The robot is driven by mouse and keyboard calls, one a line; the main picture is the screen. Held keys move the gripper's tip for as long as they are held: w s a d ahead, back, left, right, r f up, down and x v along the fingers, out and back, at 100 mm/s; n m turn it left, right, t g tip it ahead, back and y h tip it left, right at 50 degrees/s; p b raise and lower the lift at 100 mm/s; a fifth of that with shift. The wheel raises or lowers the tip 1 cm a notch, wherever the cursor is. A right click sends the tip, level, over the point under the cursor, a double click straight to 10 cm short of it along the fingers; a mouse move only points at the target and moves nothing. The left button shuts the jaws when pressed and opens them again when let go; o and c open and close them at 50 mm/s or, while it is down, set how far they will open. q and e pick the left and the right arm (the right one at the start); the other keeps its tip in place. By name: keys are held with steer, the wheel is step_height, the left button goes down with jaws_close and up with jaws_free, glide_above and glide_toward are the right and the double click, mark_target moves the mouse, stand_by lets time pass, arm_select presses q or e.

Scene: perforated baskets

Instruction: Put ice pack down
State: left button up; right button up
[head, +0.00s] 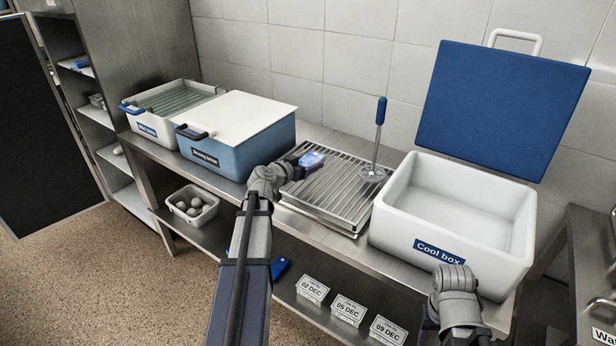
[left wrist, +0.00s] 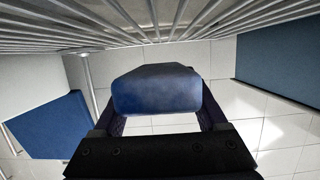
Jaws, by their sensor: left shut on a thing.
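My left gripper (head: 299,161) is shut on the blue ice pack (head: 312,159), at the left rear part of the slatted metal rack (head: 330,200). In the left wrist view the ice pack (left wrist: 157,90) sits between both fingers, with the rack's bars (left wrist: 150,22) close to it. I cannot tell whether it touches the bars. The white Cool box (head: 402,222) stands open and looks empty to the right of the rack, its blue lid (head: 500,105) raised. My right arm is at the lower right in front of the Cool box; its fingers do not show.
A tool with a blue handle (head: 380,111) and round perforated foot stands on the rack's right part. A blue box with a white lid (head: 240,150) stands left of the rack. Dated white blocks (head: 348,310) and a basket of round things (head: 192,204) are on the lower shelf.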

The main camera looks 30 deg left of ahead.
arm_select(q)
steer(key=shift+f+b, duration=1.65)
steer(key=shift+f, duration=0.15)
steer(key=shift+f, duration=0.2)
steer(key=o, duration=1.5)
steer(key=shift+r, duration=0.1)
steer(key=shift+s+r, duration=0.15)
steer(key=shift+r, duration=0.1)
steer(key=p+v, duration=0.3)
steer(key=v, duration=0.8)
steer(key=shift+s, duration=0.35)
